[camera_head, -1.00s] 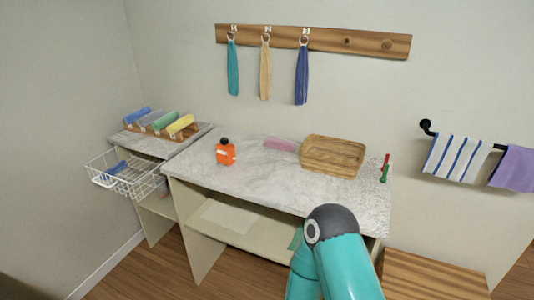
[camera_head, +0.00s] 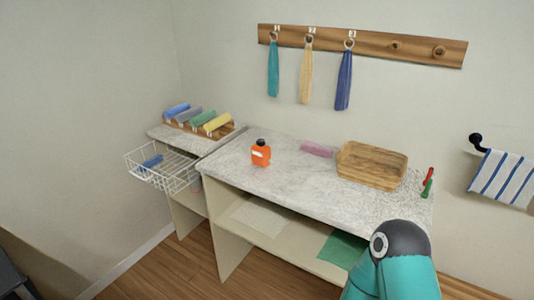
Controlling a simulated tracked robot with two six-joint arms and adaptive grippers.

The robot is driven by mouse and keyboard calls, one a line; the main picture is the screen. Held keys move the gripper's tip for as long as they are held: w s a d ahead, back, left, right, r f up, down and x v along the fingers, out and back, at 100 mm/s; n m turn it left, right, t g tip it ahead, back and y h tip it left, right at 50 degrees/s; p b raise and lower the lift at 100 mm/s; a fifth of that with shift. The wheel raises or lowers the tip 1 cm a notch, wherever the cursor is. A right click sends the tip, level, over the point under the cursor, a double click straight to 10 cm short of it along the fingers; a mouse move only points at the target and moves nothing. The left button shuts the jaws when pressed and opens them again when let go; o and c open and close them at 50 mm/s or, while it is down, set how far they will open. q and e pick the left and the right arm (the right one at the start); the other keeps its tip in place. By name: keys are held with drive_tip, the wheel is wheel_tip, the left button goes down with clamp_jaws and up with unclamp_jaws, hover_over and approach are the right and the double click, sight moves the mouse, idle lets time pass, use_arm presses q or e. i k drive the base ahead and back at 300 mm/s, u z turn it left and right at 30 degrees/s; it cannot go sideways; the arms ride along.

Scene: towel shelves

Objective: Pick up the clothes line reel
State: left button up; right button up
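No object shows clearly as a clothes line reel. A small orange object with a black top and a pale label (camera_head: 261,153) stands upright on the marble-look counter (camera_head: 235,167); I cannot tell if it is a reel or a bottle. A small red and green item (camera_head: 428,183) is at the counter's right end, too small to identify. A teal arm link of mine with a dark joint rises at the lower right, in front of the counter. Neither gripper is in view.
A wooden tray (camera_head: 371,165) and a pink cloth (camera_head: 317,149) lie on the counter. Rolled towels (camera_head: 202,118) sit on a rack at the left, above a wire basket (camera_head: 163,167) that sticks out. A green cloth (camera_head: 343,249) lies on the lower shelf. Towels hang from a wall rail (camera_head: 362,44).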

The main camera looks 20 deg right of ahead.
sight(265, 152)
drive_tip(key=i, duration=0.9)
drive_tip(key=u, duration=0.05)
